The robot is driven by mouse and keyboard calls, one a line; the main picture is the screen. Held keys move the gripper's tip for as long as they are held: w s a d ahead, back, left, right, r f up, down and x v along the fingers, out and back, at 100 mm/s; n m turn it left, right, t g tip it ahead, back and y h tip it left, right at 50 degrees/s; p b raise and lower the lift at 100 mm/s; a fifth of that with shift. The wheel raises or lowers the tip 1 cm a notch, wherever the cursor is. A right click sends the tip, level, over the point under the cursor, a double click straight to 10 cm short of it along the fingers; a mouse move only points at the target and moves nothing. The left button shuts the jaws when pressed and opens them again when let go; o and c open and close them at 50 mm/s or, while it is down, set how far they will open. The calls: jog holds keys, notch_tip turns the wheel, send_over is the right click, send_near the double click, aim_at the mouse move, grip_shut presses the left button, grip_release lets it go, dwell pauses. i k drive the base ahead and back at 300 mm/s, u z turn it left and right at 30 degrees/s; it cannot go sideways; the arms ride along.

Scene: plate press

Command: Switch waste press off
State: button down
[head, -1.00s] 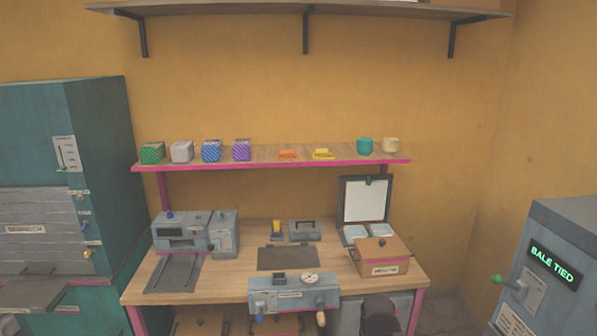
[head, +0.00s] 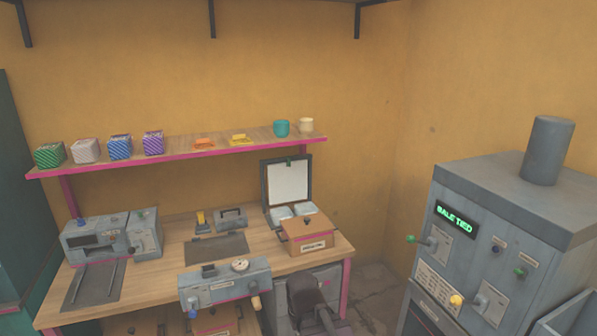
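The waste press (head: 500,190) is a tall grey machine at the right, with a dark cylinder on top. Its lit green display (head: 455,219) reads "BALE TIED". A lever with a green knob (head: 411,239) sticks out to the left below the display. A light lever plate (head: 489,300) and a printed label plate (head: 437,286) are also there. The small labels are unreadable. The lower part is cut off. I cannot make out my gripper.
A wooden workbench (head: 170,258) with small machines and a brown box (head: 307,236) stands left of the press. A pink-edged shelf (head: 180,155) above it holds blocks and cups. A dark rounded shape (head: 308,290) is before the bench. Some floor (head: 375,285) shows between bench and press.

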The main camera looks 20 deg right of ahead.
aim_at(521, 271)
jog(key=z, duration=1.3)
